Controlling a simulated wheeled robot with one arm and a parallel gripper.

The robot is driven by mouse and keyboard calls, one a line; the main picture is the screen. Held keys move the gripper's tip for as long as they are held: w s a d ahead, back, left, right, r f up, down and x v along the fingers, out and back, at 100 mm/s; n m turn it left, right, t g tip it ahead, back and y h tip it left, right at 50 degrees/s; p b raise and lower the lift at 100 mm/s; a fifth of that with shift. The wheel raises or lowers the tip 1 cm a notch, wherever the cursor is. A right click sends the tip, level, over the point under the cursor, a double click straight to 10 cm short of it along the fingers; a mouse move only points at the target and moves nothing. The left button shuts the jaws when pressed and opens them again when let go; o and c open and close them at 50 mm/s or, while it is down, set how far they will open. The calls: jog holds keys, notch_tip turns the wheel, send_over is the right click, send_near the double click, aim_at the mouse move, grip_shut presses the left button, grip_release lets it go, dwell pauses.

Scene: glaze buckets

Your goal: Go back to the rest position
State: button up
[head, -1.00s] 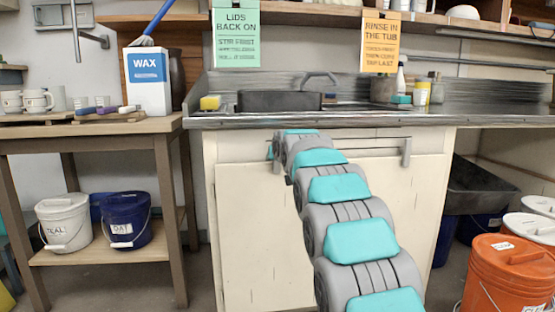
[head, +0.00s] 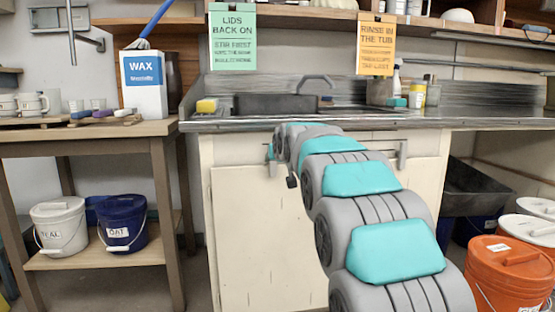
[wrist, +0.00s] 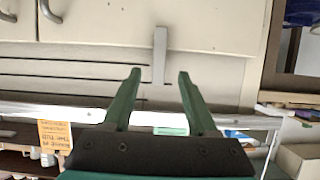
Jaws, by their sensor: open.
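My gripper (wrist: 158,76) is open in the wrist view, with two dark green fingers apart and nothing between them. A grey cabinet handle (wrist: 160,52) shows beyond the fingertips, and I see no contact. In the head view my arm reaches forward to the pale cabinet (head: 250,240) under the sink counter. Its far end is mostly hidden behind its own links, so the fingers do not show there.
The steel counter (head: 300,123) runs above the cabinet. A wooden table (head: 85,130) at left has a white bucket (head: 60,228) and a dark blue bucket (head: 122,228) on its lower shelf. An orange bucket (head: 505,278) stands at front right.

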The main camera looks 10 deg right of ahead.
jog(key=s+f+g+p, duration=0.2)
jog(key=s+f+g, duration=0.3)
jog(key=s, duration=1.5)
jog(key=s+f+g+p, duration=0.3)
jog(key=s+f, duration=0.6)
jog(key=s, duration=1.1)
jog(key=s+f+g+p, duration=0.3)
jog(key=s+f+g, duration=0.4)
jog(key=s, duration=1.4)
jog(key=shift+d+f, duration=0.15)
jog(key=shift+f, duration=0.45)
